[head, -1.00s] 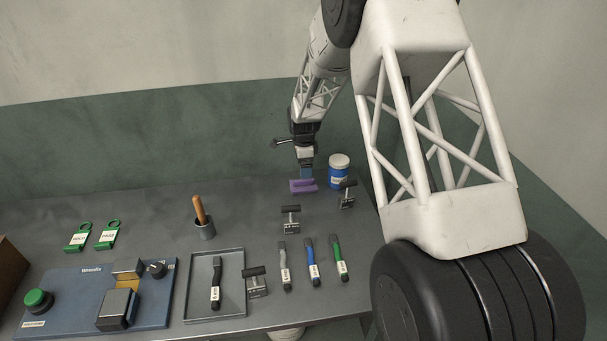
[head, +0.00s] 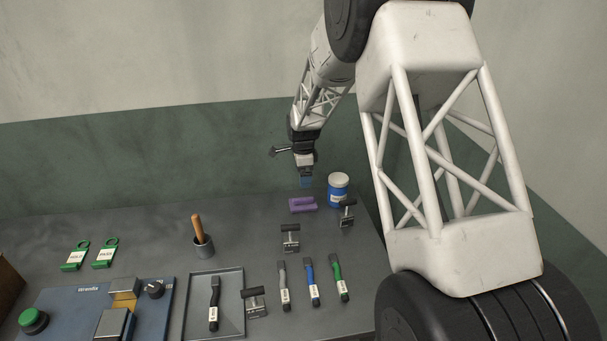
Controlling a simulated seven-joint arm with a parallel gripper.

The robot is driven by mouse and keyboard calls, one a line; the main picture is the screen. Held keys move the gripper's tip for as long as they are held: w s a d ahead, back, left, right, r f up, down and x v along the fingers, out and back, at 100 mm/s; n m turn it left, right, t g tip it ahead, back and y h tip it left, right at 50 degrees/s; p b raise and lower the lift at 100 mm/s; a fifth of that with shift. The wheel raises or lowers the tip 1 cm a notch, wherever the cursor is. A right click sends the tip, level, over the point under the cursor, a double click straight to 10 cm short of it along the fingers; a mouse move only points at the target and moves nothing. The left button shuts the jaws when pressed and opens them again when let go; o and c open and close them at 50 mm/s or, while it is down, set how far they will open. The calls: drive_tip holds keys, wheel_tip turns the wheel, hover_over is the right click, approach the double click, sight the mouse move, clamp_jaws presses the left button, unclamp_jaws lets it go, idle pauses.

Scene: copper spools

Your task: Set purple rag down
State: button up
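The purple rag (head: 303,205) lies folded on the grey table near its back right, just left of a blue jar. The rag rests on the table and is apart from the gripper. The fingers are too small to show clearly whether they are spread or closed.
The blue jar with white lid (head: 338,188) stands close to the rag's right. Black-handled tools (head: 290,238) (head: 347,213) lie nearby. A grey tray (head: 235,325), several brushes (head: 312,281) and a cup with a wooden handle (head: 203,246) are nearer. Bare table lies left of the rag.

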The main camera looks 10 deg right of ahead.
drive_tip(key=s+d+r+n+t, duration=0.15)
drive_tip(key=s+r+n, duration=0.75)
drive_tip(key=s+r, duration=1.4)
drive_tip(key=s+d+n+t, duration=0.1)
drive_tip(key=s+n, duration=0.7)
drive_tip(key=s, duration=2.2)
drive_tip(key=shift+s+d+r+n, duration=0.2)
drive_tip(key=shift+s+d+n, duration=0.05)
drive_tip(key=shift+d+n, duration=0.15)
